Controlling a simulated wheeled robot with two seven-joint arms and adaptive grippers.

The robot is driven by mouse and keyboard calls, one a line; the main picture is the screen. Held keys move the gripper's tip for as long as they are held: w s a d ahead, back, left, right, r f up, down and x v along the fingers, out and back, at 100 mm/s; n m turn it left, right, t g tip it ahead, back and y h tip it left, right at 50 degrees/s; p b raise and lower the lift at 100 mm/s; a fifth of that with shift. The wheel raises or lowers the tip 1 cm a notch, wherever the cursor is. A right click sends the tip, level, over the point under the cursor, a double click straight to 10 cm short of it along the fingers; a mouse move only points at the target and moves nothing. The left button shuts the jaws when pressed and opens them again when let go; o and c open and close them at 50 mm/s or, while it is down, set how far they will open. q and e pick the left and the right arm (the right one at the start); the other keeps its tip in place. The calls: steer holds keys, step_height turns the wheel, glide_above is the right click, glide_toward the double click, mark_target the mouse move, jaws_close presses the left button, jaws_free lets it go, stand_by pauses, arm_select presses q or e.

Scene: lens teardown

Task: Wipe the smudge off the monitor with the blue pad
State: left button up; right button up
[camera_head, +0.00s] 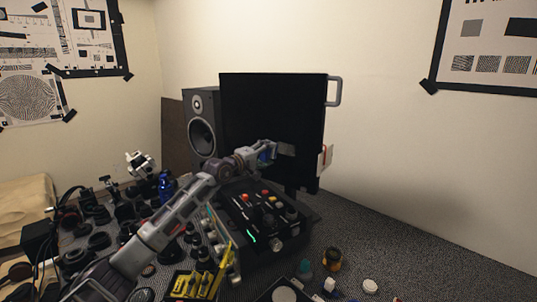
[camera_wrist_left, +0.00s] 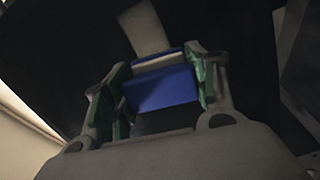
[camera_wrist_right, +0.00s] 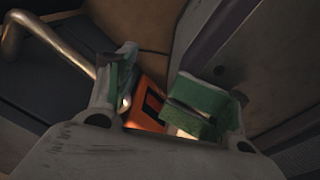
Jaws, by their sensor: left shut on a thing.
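The monitor (camera_head: 272,105) is a large black panel standing at the back of the bench. A grey smudge (camera_head: 286,149) lies low on its dark face, and it appears as a pale strip in the left wrist view (camera_wrist_left: 145,28). My left gripper (camera_head: 265,154) is in front of the lower screen, shut on the blue pad (camera_wrist_left: 160,88). The pad's pale far edge meets the near end of the strip in that view; I cannot tell whether it touches the screen. My right gripper (camera_wrist_right: 160,90) shows only in its wrist view, with its green-lined fingers apart.
A black speaker (camera_head: 201,130) stands left of the monitor. A control box (camera_head: 265,215) with knobs sits below my left arm. Lens parts and a blue bottle (camera_head: 166,186) crowd the left. An orange thing (camera_wrist_right: 150,105) shows beyond my right fingers. The bench's right side is mostly clear.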

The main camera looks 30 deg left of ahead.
arm_select(q)
steer(key=shift+b+v, duration=0.6)
steer(key=shift+v, duration=0.85)
steer(key=shift+d, duration=0.15)
arm_select(e)
steer(key=shift+s+f, duration=0.2)
steer(key=shift+f, duration=0.5)
steer(key=shift+a, duration=0.1)
